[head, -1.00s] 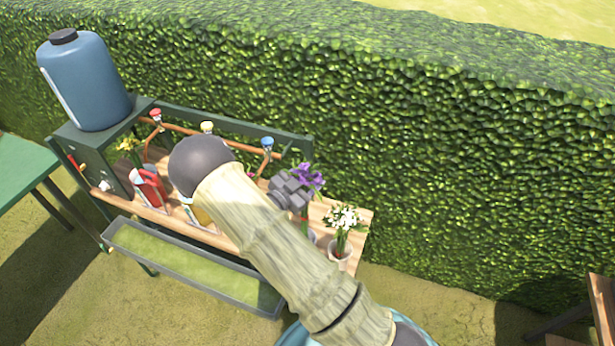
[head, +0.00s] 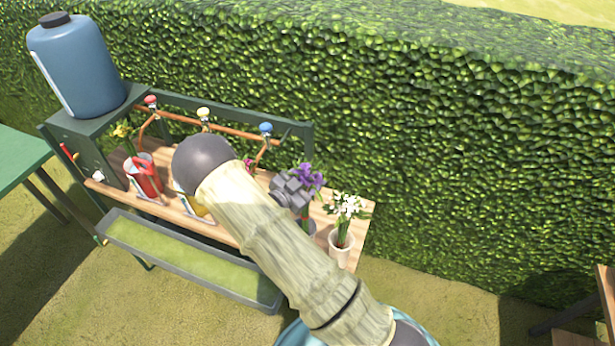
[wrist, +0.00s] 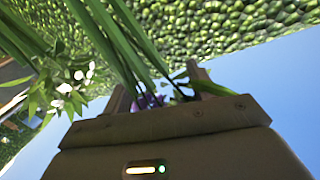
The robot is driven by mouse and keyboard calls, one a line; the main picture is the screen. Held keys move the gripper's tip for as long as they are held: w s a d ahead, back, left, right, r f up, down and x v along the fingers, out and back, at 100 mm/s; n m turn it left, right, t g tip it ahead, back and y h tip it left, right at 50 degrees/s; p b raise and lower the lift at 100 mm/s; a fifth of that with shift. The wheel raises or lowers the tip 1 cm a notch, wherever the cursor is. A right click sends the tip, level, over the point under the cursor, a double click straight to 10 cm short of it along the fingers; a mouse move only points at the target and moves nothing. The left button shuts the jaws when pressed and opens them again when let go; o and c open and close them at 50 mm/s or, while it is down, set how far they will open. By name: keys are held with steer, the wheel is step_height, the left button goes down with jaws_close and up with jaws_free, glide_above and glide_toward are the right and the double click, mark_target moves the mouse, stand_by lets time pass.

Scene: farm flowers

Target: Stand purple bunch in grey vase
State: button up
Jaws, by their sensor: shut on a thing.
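The purple bunch (head: 312,178) stands roughly upright beside my gripper (head: 296,188), above the right part of the wooden bench. In the wrist view, my gripper (wrist: 158,92) is shut on its long green stems (wrist: 118,45), with purple petals (wrist: 150,101) showing between the fingers. The grey vase (head: 309,227) shows only in part below the bunch, behind my arm. The stems run down toward its mouth, but I cannot tell whether their ends are inside it.
A pale pot (head: 341,247) of white flowers (head: 346,206) stands close right of the vase; the flowers also show in the wrist view (wrist: 75,88). The hedge (head: 440,150) rises behind.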

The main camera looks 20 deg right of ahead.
steer(key=shift+w+a+f+b, duration=0.1)
steer(key=shift+f+b, duration=2.1)
steer(key=shift+f, duration=0.65)
steer(key=o, duration=1.6)
steer(key=shift+c, duration=0.2)
steer(key=shift+s, duration=0.2)
steer(key=shift+s+a, duration=0.2)
steer(key=shift+a, duration=0.2)
steer(key=b+v, duration=0.3)
steer(key=v, duration=1.3)
steer(key=shift+s+b, duration=0.2)
steer(key=shift+b, duration=0.2)
